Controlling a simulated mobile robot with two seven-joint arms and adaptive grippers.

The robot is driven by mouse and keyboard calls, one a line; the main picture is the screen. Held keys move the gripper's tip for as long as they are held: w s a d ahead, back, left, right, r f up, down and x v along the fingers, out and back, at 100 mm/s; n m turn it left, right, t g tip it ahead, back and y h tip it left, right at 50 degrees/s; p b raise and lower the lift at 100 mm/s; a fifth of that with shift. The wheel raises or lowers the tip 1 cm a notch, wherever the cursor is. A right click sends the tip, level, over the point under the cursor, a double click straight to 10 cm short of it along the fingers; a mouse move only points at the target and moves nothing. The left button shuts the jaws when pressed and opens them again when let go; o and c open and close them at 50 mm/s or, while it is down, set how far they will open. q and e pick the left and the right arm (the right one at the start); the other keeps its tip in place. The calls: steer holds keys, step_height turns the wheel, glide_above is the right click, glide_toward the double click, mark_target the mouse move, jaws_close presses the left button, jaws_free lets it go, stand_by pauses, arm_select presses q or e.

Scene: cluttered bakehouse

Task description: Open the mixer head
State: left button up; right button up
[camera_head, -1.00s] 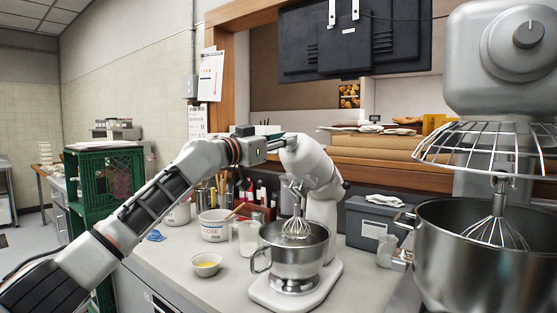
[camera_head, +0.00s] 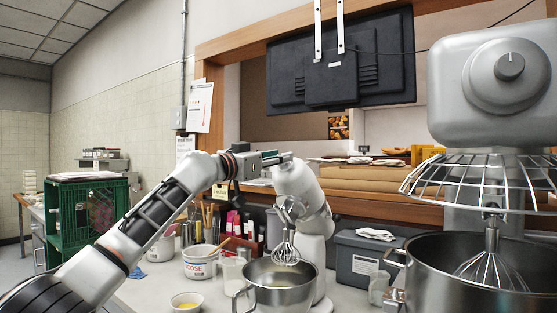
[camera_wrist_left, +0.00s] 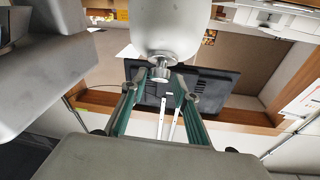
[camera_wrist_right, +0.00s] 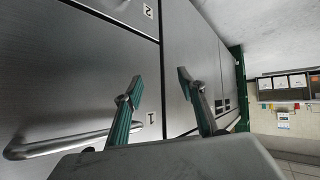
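The white stand mixer's head (camera_head: 298,183) is tilted up, with a wire whisk (camera_head: 286,248) hanging above its steel bowl (camera_head: 282,287). My left gripper (camera_head: 284,158) is at the upper end of the raised head. In the left wrist view the rounded end of the mixer head (camera_wrist_left: 167,28), with a metal knob (camera_wrist_left: 160,70), is in front of the fingers. The left fingers (camera_wrist_left: 157,76) are spread, with the knob between their tips; contact is unclear. My right gripper (camera_wrist_right: 160,76) is open and empty, facing steel drawer fronts; it is outside the head view.
A large grey mixer (camera_head: 500,85) with a wire guard and deep bowl (camera_head: 470,275) stands at right. A white tub (camera_head: 202,262) and a small bowl with yellow contents (camera_head: 187,301) are left of the stand mixer. A grey box (camera_head: 365,258) is behind right. A drawer handle (camera_wrist_right: 70,142) is near the right gripper.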

arm_select(q)
steer(key=shift+s+a, duration=0.1)
arm_select(e)
steer(key=shift+s, duration=0.15)
arm_select(q)
steer(key=v, duration=1.1)
steer(key=shift+s+a, duration=0.3)
steer(key=shift+f, duration=0.15)
arm_select(e)
steer(key=shift+s+a+f, duration=0.1)
